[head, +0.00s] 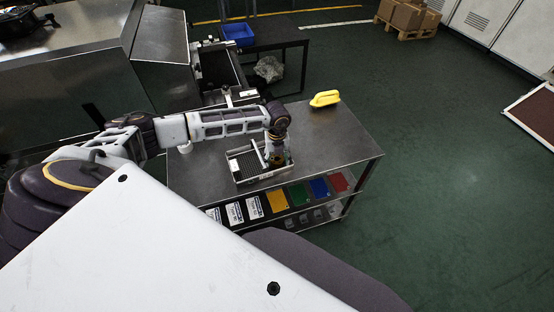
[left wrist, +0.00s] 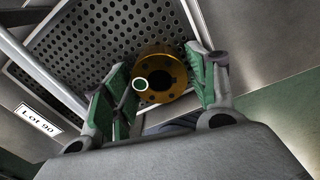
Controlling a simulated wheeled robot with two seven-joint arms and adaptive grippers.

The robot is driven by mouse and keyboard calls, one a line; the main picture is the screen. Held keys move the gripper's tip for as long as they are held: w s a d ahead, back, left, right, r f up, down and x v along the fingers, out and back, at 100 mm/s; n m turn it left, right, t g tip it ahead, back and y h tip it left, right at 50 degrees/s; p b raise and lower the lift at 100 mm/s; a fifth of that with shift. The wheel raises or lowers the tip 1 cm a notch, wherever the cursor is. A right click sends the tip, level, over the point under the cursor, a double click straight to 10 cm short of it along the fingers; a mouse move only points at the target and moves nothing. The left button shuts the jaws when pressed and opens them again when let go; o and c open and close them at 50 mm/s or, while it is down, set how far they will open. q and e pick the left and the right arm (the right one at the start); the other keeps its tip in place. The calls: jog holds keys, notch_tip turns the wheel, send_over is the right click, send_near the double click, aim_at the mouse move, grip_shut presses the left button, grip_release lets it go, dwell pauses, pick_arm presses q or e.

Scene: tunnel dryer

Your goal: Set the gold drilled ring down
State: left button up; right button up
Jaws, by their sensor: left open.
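The gold drilled ring (left wrist: 168,69) lies at the edge of a perforated metal tray in the left wrist view, with a dark centre and small holes in its face. My left gripper (left wrist: 160,82) is open, with green-padded fingers on either side of the ring. In the head view my left gripper (head: 275,152) points down over the tray (head: 246,179) on the steel table (head: 330,135), and largely hides the ring. My right gripper is not in view.
A label reading "Lot 90" (left wrist: 38,119) is on the tray's side. A yellow object (head: 325,98) lies at the table's back edge. Coloured panels (head: 300,194) line the shelf below the front. The table's right part is clear. A conveyor (head: 220,68) stands behind.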

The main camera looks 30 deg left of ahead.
aim_at(276, 159)
pick_arm(q)
notch_tip(276, 159, up, 12)
jog(key=shift+b, duration=0.35)
jog(key=shift+a, duration=0.1)
dwell(0.7)
